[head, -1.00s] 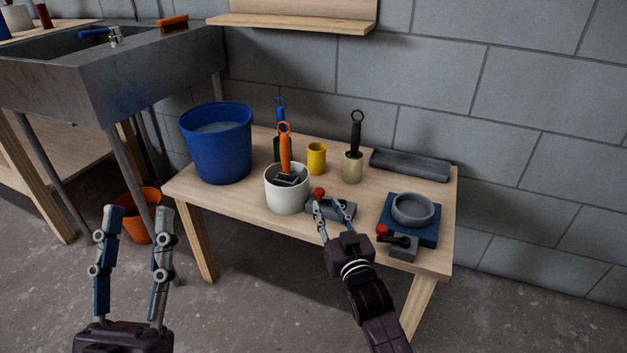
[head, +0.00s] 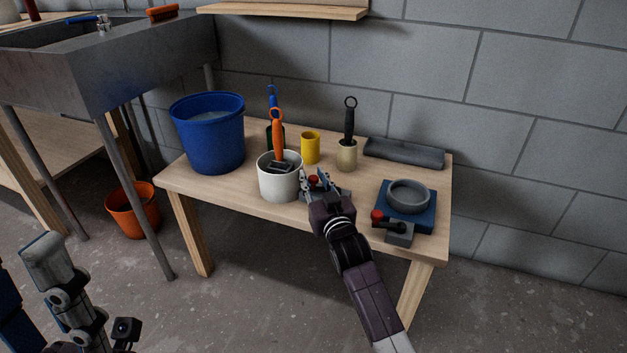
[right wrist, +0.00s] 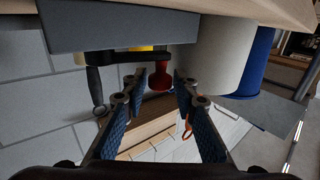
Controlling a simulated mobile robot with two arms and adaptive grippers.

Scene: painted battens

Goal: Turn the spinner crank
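A crank with a red knob (head: 313,180) sits on a grey block beside the white pot (head: 275,185). My right gripper (head: 313,174) is over this crank and hides much of it. In the right wrist view, the red knob (right wrist: 160,78) stands between the open fingertips, with a gap showing on each side. The crank's dark arm (right wrist: 125,56) runs left from the knob along the grey block (right wrist: 110,32). A second red-knobbed crank (head: 396,227) is in front of the blue base (head: 427,217) with a grey bowl. My left gripper (head: 28,285) is open and empty, partly cut off at lower left.
An orange-handled brush (head: 278,135) stands in the white pot.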

